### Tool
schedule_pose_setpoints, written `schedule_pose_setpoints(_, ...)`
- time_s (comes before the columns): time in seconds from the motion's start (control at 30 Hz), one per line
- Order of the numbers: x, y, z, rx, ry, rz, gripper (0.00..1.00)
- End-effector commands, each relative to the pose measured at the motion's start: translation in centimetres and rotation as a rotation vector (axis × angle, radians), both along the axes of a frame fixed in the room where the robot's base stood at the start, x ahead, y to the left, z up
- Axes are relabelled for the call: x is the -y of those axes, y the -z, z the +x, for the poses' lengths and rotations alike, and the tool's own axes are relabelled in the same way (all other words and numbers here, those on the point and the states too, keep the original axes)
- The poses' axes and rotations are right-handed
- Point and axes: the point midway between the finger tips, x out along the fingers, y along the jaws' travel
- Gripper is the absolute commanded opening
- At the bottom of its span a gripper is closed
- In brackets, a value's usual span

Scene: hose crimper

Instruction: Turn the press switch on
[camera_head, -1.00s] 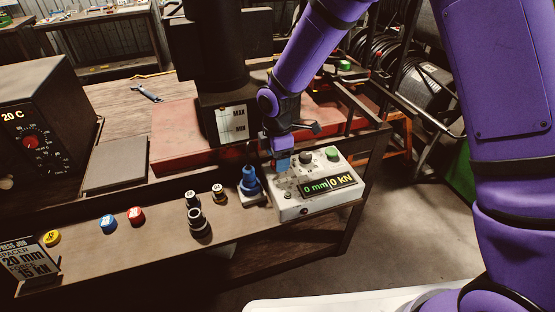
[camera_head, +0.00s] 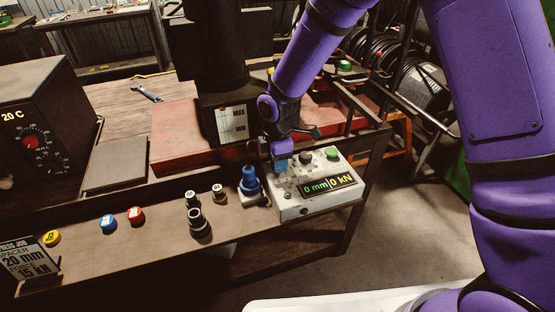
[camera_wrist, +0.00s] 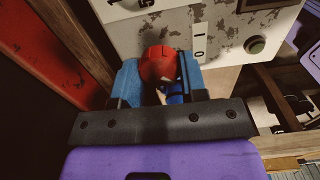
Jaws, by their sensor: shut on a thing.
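The press control box (camera_head: 318,205) is a worn white box at the bench's right end. Its lit display (camera_head: 328,187) reads 0 mm and 0 kN. My gripper (camera_head: 282,167) is at the box's back left corner, its fingertips low against the box. In the wrist view the blue fingers of my gripper (camera_wrist: 160,72) are shut on a rounded red switch knob (camera_wrist: 158,62), one finger on each side. A white I/O label (camera_wrist: 200,42) is on the box just right of the knob. The lower part of the switch is hidden by the gripper.
A green button (camera_head: 332,153) and a black knob (camera_head: 306,158) are on the box top. A blue fitting (camera_head: 250,180) stands close left of the box. The dark press column (camera_head: 222,110) rises behind. Floor is open to the right.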

Motion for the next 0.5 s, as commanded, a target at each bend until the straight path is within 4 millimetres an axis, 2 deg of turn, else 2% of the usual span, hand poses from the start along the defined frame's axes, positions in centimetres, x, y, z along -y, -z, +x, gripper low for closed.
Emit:
schedule_pose_setpoints(0.27, 0.04, -0.04, 0.05, 0.001, 0.145, -0.001, 0.16)
schedule_pose_setpoints(0.5, 0.00, -0.04, 0.04, 0.001, 0.359, -0.001, 0.16)
